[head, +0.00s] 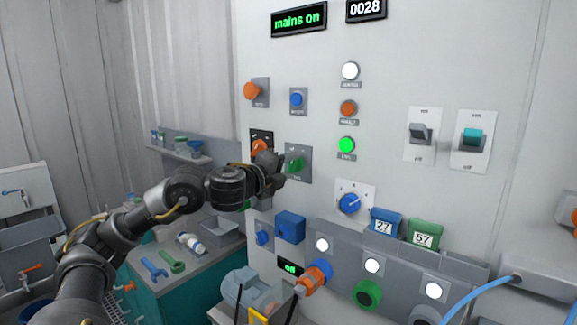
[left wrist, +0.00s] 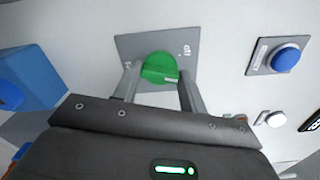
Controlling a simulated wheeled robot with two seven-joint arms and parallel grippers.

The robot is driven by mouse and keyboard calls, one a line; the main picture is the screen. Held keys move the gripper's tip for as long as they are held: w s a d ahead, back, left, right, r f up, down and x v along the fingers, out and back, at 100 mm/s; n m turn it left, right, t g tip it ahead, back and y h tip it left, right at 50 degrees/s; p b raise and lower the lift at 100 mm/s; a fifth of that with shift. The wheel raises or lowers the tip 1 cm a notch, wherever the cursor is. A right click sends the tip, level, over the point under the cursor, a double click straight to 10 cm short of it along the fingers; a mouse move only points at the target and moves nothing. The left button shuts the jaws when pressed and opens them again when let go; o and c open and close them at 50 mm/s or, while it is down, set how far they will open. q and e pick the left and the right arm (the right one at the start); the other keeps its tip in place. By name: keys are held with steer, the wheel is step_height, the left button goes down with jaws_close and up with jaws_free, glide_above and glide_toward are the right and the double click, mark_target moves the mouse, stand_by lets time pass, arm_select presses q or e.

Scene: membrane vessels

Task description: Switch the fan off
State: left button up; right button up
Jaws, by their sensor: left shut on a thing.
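A green rotary knob (head: 295,163) sits on a grey plate on the upright panel, partly behind my left gripper. In the left wrist view the green knob (left wrist: 160,67) lies between the two fingers of my left gripper (left wrist: 158,78), which is shut on it. The word "off" reads at the plate's right side in that view; a second mark on the left is too small to read. In the head view my left gripper (head: 280,168) reaches the knob from the left. I cannot read which device the plate names. My right gripper is not in view.
An orange knob (head: 260,147) on a dark plate is close left of the gripper. A blue box (head: 290,226) juts out below. A blue button (head: 297,99) is above, and a lit green lamp (head: 346,145) is to the right. The upper display (head: 299,19) reads "mains on".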

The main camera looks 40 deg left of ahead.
arm_select(q)
steer(key=n+p, duration=0.2)
steer(key=n, duration=0.3)
steer(key=shift+n+p, duration=1.1)
steer(key=shift+n, duration=1.2)
steer(key=o, duration=1)
